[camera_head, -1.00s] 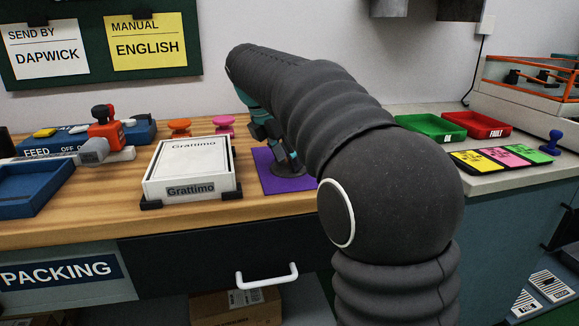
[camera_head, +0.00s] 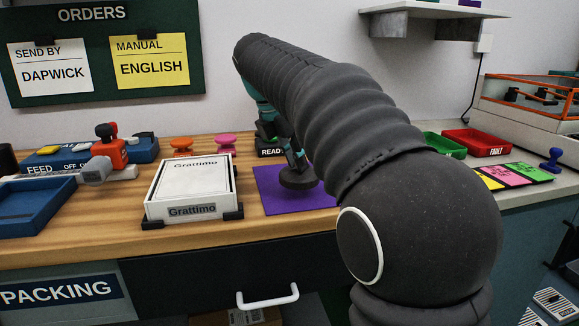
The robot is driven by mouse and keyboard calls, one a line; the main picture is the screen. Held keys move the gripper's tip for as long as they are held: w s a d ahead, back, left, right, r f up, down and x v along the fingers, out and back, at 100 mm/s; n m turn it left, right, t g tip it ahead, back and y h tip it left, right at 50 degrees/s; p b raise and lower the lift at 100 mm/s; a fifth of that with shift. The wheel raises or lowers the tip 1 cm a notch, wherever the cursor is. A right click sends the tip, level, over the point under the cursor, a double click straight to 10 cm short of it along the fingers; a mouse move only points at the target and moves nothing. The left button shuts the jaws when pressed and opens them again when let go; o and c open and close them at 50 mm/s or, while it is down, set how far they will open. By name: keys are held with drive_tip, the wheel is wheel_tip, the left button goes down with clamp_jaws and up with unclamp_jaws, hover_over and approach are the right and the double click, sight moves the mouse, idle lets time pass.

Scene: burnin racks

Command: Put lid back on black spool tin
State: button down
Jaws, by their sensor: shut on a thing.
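My gripper (camera_head: 293,160) reaches down over the purple mat (camera_head: 270,202), with my arm hiding much of it. It is shut on a dark round piece, which looks like the black lid (camera_head: 299,180). The lid appears level over the mat's back half. I cannot tell whether it touches the mat or hangs above it. I cannot make out the black spool tin as a separate thing; my arm hides the area to the right.
A white Grattimo box (camera_head: 190,187) sits in black corner holders left of the mat. Orange (camera_head: 181,145) and pink (camera_head: 225,142) spools stand at the back. Green (camera_head: 444,144) and red (camera_head: 475,142) trays are at right.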

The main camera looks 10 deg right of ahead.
drive_tip(key=s+d+r, duration=0.2)
drive_tip(key=s+r, duration=0.3)
drive_tip(key=s, duration=0.3)
drive_tip(key=shift+d, duration=0.4)
drive_tip(key=shift+d, duration=0.1)
